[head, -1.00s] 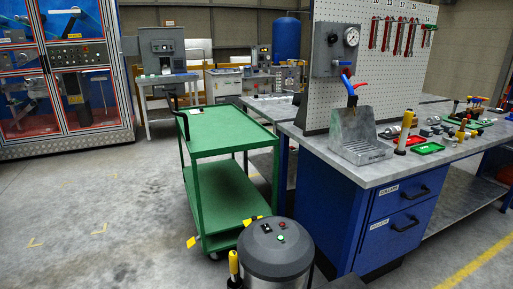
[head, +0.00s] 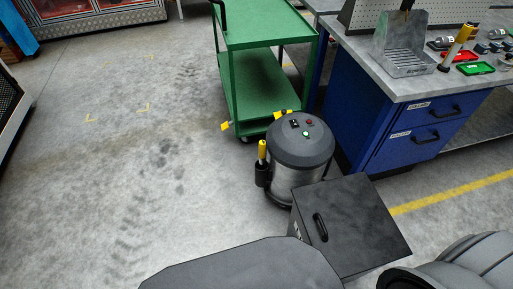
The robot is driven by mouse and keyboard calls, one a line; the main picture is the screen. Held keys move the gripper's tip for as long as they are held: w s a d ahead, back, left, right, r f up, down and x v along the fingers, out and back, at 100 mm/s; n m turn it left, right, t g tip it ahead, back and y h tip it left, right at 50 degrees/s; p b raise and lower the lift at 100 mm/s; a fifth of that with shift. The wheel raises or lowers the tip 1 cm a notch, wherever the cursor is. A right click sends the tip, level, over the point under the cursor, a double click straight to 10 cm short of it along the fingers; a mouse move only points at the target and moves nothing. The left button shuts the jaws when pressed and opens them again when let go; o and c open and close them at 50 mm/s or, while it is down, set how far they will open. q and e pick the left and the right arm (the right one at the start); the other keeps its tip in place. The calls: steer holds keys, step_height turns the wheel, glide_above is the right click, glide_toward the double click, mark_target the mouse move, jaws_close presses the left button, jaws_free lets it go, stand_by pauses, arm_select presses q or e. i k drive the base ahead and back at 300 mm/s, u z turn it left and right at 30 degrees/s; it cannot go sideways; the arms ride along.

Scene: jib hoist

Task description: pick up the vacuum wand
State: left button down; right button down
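The vacuum canister (head: 300,152) is a round grey drum with a dark lid carrying small buttons, standing on the floor right of centre. On its left side a yellow-handled piece, which looks like the vacuum wand (head: 262,150), stands upright in a dark holder (head: 262,175). Only its yellow top shows; its lower part is hidden in the holder. Neither of my grippers is in view.
A black box with a handle (head: 365,218) stands just in front of the canister. A green cart (head: 240,75) is behind it, and a blue drawer bench (head: 375,115) is to the right. The floor (head: 120,170) at left is clear.

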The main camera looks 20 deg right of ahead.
mark_target(262, 146)
steer(key=u, duration=1.3)
steer(key=i, duration=0.95)
steer(key=z, duration=3.85)
